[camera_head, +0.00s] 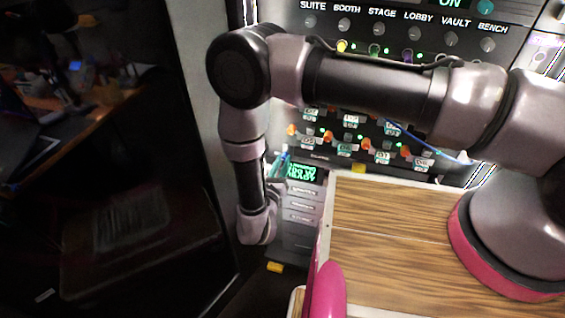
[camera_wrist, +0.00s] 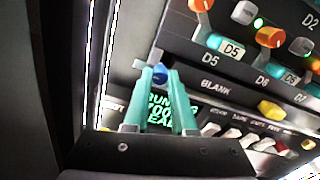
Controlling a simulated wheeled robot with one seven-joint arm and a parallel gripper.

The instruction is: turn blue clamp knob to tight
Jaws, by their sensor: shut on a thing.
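The blue clamp knob (camera_wrist: 160,74) shows in the wrist view as a small rounded blue end between the tips of my teal fingers. My gripper (camera_wrist: 158,76) is shut on it, and the fingers hide most of the knob and its mount. A lit green display lies behind the fingers in that view. In the head view my gripper (camera_head: 284,158) is small beside the lower left of the panel, and I cannot make out the blue knob there. The knob's angle and any tight mark cannot be read.
Orange knobs (camera_wrist: 270,37) with teal parts and labels such as D5 sit at the upper right. A yellow knob (camera_wrist: 271,109) is near the BLANK label. In the head view, a wood-grained surface (camera_head: 385,211) lies below the panel, and a dark desk area is at the left.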

